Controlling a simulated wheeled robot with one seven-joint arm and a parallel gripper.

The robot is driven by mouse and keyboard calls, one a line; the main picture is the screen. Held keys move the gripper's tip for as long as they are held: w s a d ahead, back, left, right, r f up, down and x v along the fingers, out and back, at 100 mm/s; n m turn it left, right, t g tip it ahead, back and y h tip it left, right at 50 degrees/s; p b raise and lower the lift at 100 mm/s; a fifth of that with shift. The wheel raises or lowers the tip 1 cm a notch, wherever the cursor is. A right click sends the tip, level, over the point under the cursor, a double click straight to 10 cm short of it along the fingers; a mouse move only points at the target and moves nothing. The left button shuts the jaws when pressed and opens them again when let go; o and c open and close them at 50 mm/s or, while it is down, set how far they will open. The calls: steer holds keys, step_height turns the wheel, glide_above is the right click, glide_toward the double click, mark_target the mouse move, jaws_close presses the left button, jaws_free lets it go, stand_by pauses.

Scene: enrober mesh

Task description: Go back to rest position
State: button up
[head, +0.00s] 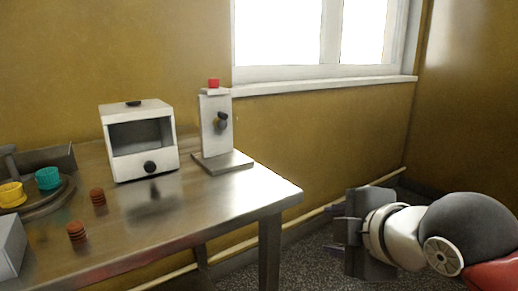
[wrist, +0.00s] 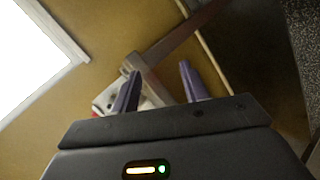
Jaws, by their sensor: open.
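My gripper (head: 338,231) is to the right of the metal table (head: 225,198), out over the floor and clear of the table's edge. In the wrist view my gripper (wrist: 160,84) shows two purple fingers standing apart, with nothing held between them. Behind the fingers in the wrist view are the wall, part of the window, and a partly hidden white and red thing (wrist: 104,100) with a metal edge.
On the table stand a white box with a dark opening (head: 141,141), a white stand with a red top (head: 214,125), small brown stacks (head: 98,197), and a yellow cup (head: 11,194) and teal cup (head: 48,178) on a round tray. Floor right of the table is free.

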steer(key=s+d+f+m+g+h, duration=0.1)
steer(key=s+f+m+g, duration=0.1)
steer(key=f+m, duration=0.6)
steer(key=s+d+f+m+g+h, duration=0.2)
steer(key=s+f+m, duration=0.3)
steer(key=f+m, duration=0.3)
steer(key=shift+s+d+f+m+g+h, duration=0.25)
steer(key=shift+m+g, duration=0.25)
steer(key=shift+m, duration=0.7)
